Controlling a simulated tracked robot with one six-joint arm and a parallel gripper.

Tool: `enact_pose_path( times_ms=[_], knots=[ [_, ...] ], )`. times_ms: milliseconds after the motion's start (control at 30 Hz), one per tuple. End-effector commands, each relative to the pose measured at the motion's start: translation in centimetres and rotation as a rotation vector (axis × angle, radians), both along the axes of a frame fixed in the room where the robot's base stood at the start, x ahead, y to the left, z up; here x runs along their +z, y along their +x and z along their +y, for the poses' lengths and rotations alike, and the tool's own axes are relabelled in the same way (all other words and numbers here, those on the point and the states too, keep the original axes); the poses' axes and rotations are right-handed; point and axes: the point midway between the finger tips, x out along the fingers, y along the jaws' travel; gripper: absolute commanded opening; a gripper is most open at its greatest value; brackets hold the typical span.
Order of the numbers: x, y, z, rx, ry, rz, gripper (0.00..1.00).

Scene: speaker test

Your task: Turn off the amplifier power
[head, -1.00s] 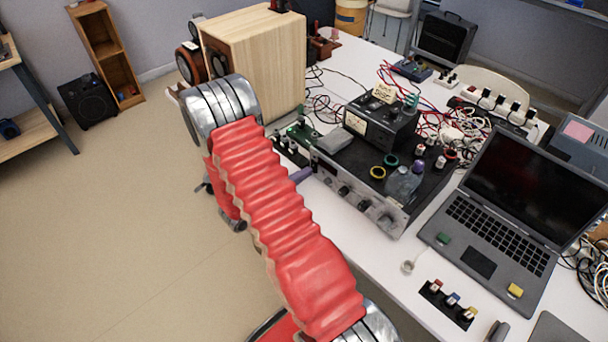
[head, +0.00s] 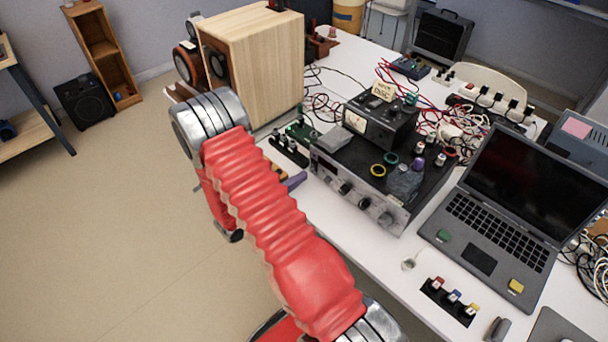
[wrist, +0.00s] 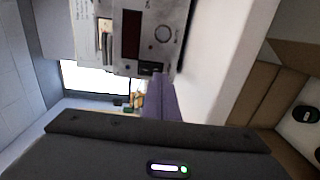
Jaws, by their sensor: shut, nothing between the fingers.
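The amplifier (head: 330,166) is a wide dark box with a silver front panel, standing on the white table in the head view. Its panel fills the top of the wrist view (wrist: 176,12), with a dark red window, a round knob (wrist: 164,34) and a small black switch-like part (wrist: 151,68). My gripper (head: 297,180) shows as a purple tip just left of the amplifier's left front corner, partly hidden by my red arm. In the wrist view its purple fingers (wrist: 160,98) are shut and empty, pointing toward the panel close below the black part. Contact cannot be told.
A meter box (head: 380,122), colored rings and a small bag lie on the amplifier. A laptop (head: 490,215) stands right of it, and a small knob panel (head: 449,301) is near the table's front edge. A wooden speaker (head: 262,70) stands behind left.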

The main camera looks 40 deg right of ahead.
Motion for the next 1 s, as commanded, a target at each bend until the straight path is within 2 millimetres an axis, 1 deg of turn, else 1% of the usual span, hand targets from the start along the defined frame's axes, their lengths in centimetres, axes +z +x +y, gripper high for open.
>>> enact_pose_path(
  times_ms=[33,100,600,800,1000],
  knots=[
    [-0.1,0.1,1.0,0.006,-0.001,0.002,0.00],
    [-0.3,0.0,2.1,0.007,-0.001,0.002,0.00],
    [-1.3,-0.7,9.0,0.004,-0.001,0.002,0.00],
    [-1.5,-0.9,10.6,0.001,-0.001,0.002,0.00],
    [-1.6,-0.9,10.8,-0.002,-0.001,0.002,0.00]
  ],
)
